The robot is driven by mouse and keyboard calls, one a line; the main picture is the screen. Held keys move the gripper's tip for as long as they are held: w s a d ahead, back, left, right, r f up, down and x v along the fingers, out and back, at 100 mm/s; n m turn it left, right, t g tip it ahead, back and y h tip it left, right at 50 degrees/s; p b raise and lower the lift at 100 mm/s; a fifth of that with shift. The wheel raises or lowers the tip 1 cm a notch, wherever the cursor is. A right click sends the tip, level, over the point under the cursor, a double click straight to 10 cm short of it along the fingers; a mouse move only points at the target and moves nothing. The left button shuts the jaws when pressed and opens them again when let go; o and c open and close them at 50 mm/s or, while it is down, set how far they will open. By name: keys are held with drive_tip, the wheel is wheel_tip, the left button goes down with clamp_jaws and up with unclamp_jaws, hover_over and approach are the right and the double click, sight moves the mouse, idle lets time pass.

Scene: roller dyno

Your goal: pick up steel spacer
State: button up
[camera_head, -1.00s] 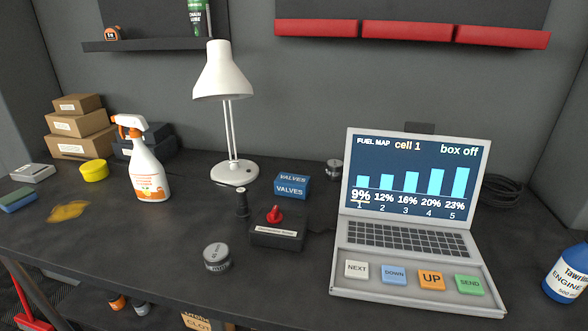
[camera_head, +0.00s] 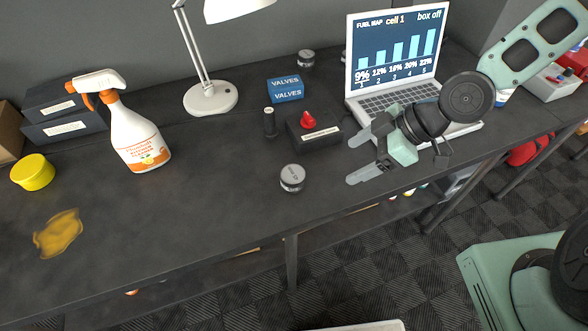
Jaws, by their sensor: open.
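A short round grey metal piece (camera_head: 292,178), which looks like the steel spacer, stands on the dark bench near its front edge. Its top carries small lettering that I cannot read. My gripper (camera_head: 352,161) is open and empty to the right of this piece, with both fingers pointing left towards it. A gap shows between the fingertips and the piece. A similar grey round piece (camera_head: 306,59) stands farther back on the bench.
A black box with a red knob (camera_head: 308,121) and a dark upright cylinder (camera_head: 269,122) stand behind the spacer. A blue valves box (camera_head: 285,89), laptop (camera_head: 395,60), lamp (camera_head: 211,97) and spray bottle (camera_head: 134,138) are around. The bench left of the spacer is largely clear.

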drive_tip(key=w+r+y, duration=0.1)
drive_tip(key=p, duration=0.1)
approach(298, 174)
drive_tip(key=shift+t, duration=0.4)
drive_tip(key=x, duration=0.6)
drive_tip(key=shift+s+f, duration=0.2)
drive_tip(key=shift+f, duration=0.05)
drive_tip(key=p+x, duration=0.2)
drive_tip(key=x, duration=0.2)
drive_tip(key=shift+s+a+r, duration=0.1)
drive_tip(key=shift+a, duration=0.05)
drive_tip(key=shift+a+f+p, duration=0.35)
drive_tip(key=shift+a+f, duration=0.05)
drive_tip(key=shift+f, duration=0.15)
drive_tip(key=c, duration=1.3)
